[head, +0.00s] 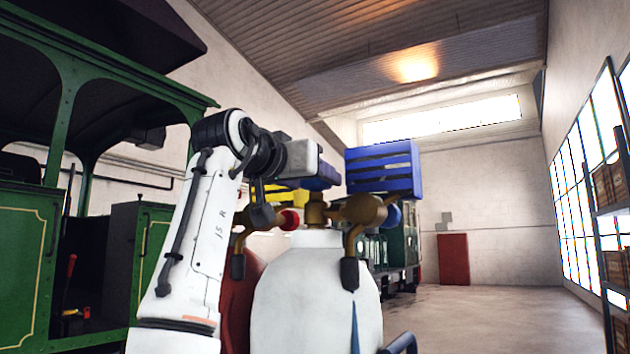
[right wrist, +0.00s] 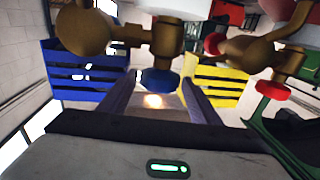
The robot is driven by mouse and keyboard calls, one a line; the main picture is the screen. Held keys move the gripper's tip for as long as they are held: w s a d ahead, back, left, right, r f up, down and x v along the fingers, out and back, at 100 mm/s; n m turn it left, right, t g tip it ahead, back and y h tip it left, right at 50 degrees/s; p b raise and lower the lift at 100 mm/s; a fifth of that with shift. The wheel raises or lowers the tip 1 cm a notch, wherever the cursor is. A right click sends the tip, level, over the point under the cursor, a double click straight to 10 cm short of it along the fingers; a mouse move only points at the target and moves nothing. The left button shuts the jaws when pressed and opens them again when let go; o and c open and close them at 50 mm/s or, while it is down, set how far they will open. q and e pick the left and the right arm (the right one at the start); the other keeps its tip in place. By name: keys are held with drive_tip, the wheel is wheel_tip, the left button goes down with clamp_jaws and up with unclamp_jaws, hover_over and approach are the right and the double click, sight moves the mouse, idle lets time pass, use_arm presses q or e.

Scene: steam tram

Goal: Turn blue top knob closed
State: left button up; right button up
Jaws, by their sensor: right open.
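The blue top knob (right wrist: 160,80) sits on a brass valve (right wrist: 152,40) in the right wrist view. My right gripper (right wrist: 156,90) is open, with one finger on each side of the knob in that view; whether they touch it I cannot tell. In the head view my right gripper (head: 312,180) is over the brass valve (head: 316,210) on top of a white cylinder (head: 312,290). The top knob is largely hidden by the gripper there. A blue side knob (head: 394,217) shows to the right. My left gripper is not in view.
A red cylinder (head: 240,298) with a red knob (head: 289,219) stands beside the white one. Another red knob (right wrist: 273,90) is right of the gripper in the wrist view. Behind are a blue crate (head: 383,168) and a yellow crate (head: 262,194). A green tram (head: 25,250) fills the left.

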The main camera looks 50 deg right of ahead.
drive_tip(key=shift+d, duration=0.3)
drive_tip(key=c, duration=0.8)
drive_tip(key=shift+o, duration=0.2)
drive_tip(key=shift+w+a+r+m+g+h, duration=0.15)
drive_tip(key=shift+m+g, duration=0.5)
drive_tip(key=shift+g, duration=0.4)
drive_tip(key=shift+w+d+m+g+h, duration=0.1)
drive_tip(key=shift+w+m+g, duration=0.05)
drive_tip(key=shift+m+g, duration=0.7)
drive_tip(key=shift+w+a+r+m+g+h, duration=0.15)
drive_tip(key=shift+m+g, duration=0.35)
drive_tip(key=shift+g, duration=0.7)
drive_tip(key=shift+d+f+m+g, duration=0.15)
drive_tip(key=shift+m+g, duration=0.15)
drive_tip(key=shift+g, duration=0.2)
drive_tip(key=o, duration=0.8)
drive_tip(key=shift+f, duration=0.1)
drive_tip(key=shift+c, duration=0.2)
